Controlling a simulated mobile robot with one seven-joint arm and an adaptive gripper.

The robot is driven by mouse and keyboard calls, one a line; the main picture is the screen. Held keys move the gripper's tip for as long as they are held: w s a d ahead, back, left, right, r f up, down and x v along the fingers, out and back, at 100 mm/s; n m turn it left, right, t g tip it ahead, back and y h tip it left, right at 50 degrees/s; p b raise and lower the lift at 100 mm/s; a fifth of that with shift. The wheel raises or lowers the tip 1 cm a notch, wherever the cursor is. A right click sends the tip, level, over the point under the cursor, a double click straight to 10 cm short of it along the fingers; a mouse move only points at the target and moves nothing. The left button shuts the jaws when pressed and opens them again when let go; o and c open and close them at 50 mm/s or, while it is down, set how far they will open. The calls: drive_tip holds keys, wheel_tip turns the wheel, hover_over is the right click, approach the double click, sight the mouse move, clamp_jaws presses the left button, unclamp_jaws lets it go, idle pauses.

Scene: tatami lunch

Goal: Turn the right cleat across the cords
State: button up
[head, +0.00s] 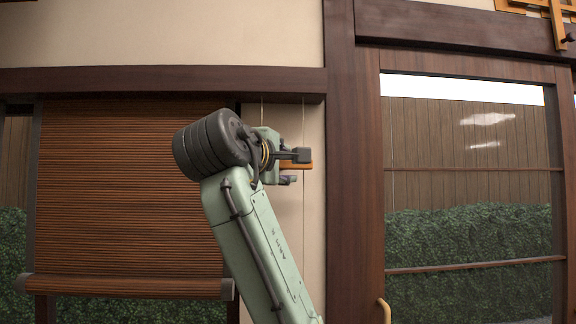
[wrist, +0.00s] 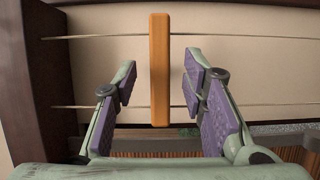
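The cleat is an orange wooden bar (wrist: 160,70) in the wrist view, where it stands upright in the picture and crosses in front of two thin cords (wrist: 235,36) that run sideways. In the head view the cleat (head: 303,165) lies level and the cords (head: 303,215) hang down the wall. My gripper (wrist: 159,84) is open, one finger on each side of the cleat, with a visible gap on both sides. In the head view my gripper (head: 292,166) is at the wall strip, and its fingers hide part of the cleat. No second cleat is in view.
A brown slatted blind (head: 125,200) hangs left of my arm. A dark wooden post (head: 350,180) stands close to the right of my gripper. Beyond it is a glazed door (head: 470,220) with a light handle (head: 384,310). A dark beam (head: 150,80) runs above.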

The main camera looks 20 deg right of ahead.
drive_tip(key=v, duration=0.7)
drive_tip(key=shift+s, duration=0.25)
drive_tip(key=shift+a, duration=0.1)
